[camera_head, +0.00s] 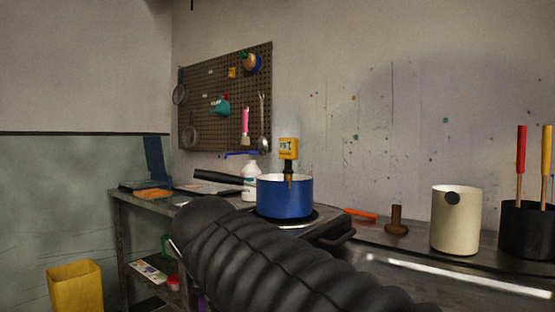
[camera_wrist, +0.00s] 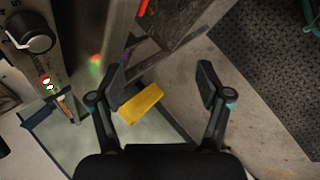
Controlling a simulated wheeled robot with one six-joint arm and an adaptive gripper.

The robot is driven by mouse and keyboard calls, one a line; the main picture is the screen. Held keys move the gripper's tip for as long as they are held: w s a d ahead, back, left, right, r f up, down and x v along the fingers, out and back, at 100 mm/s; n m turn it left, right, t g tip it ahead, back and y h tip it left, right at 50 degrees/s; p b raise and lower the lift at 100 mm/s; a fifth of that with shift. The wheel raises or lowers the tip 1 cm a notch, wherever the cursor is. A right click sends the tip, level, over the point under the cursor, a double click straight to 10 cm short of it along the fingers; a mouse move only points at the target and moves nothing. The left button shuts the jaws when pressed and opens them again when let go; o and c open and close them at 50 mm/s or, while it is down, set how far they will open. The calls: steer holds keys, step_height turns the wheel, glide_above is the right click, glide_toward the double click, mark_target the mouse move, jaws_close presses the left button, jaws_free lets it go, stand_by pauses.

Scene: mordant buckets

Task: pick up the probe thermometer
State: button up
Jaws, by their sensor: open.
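The probe thermometer (camera_head: 288,149) has a yellow head with a small display and a dark stem below it. It stands upright at the blue pot (camera_head: 284,198), its lower end at the rim or inside; I cannot tell how deep it goes. In the wrist view my gripper (camera_wrist: 158,84) is open, with nothing between its fingers. That view looks down past the bench front to the floor, and the thermometer and pot are not in it.
A cream container (camera_head: 456,222), a brown peg-like piece (camera_head: 396,220) and an orange-red item (camera_head: 360,214) are right of the pot. A white bottle (camera_head: 250,182) stands close on its left. A pegboard (camera_head: 220,105) hangs behind. A yellow bin (camera_head: 75,286) is on the floor.

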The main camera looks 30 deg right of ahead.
steer(key=w+d+r+n+h+p, duration=0.1)
steer(key=w+d+r+n+h, duration=0.15)
steer(key=r, duration=0.55)
steer(key=w+d+r+n+h, duration=0.2)
steer(key=w+r+n, duration=0.2)
steer(key=r, duration=0.3)
steer(key=n+g+h+p, duration=0.1)
steer(key=n+h, duration=0.3)
steer(key=n, duration=0.1)
glide_toward(285, 155)
steer(key=shift+m, duration=0.25)
steer(key=b+x, duration=0.1)
steer(key=x, duration=1)
steer(key=shift+d+f, duration=0.1)
steer(key=shift+d, duration=0.05)
steer(key=c, duration=1.3)
